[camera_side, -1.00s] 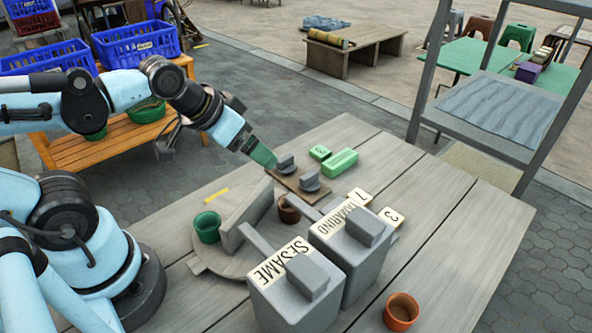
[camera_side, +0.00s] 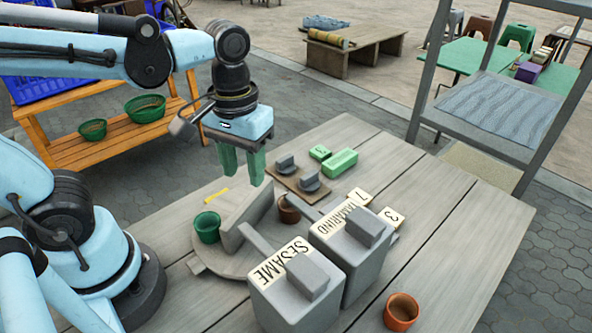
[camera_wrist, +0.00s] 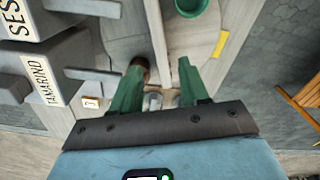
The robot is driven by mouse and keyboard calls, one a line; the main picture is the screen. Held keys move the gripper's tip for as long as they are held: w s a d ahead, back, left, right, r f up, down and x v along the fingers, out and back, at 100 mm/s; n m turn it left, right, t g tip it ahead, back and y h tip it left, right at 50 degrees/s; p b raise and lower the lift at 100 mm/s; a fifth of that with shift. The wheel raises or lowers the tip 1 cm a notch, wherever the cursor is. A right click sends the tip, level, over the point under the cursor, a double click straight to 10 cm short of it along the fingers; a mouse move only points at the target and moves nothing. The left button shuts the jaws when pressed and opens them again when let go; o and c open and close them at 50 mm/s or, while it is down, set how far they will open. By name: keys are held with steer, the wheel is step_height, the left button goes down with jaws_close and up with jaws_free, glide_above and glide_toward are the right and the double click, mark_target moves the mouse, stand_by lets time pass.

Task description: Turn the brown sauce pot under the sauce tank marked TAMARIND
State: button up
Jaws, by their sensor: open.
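The brown sauce pot (camera_side: 288,209) stands on the round grey turntable (camera_side: 212,262), on the right side of its upright divider (camera_side: 247,214). It is close to the spout end of the tank marked TAMARIND (camera_side: 372,262); I cannot tell whether it is directly below. The tank marked SESAME (camera_side: 300,300) stands beside it. A green pot (camera_side: 207,228) is on the divider's other side. My gripper (camera_side: 243,178) points down, open and empty, above the table behind the turntable. In the wrist view the brown pot (camera_wrist: 141,66) is partly hidden by a green finger.
A brown board (camera_side: 289,181) with two grey knobbed pieces lies right of my gripper, with green blocks (camera_side: 340,162) beyond. Number cards (camera_side: 391,217) lie by the tanks. An orange pot (camera_side: 401,311) stands at the front. A yellow strip (camera_side: 216,195) marks the table's left side.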

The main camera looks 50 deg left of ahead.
mark_target(248, 201)
steer(key=shift+f, duration=5.05)
jaws_close()
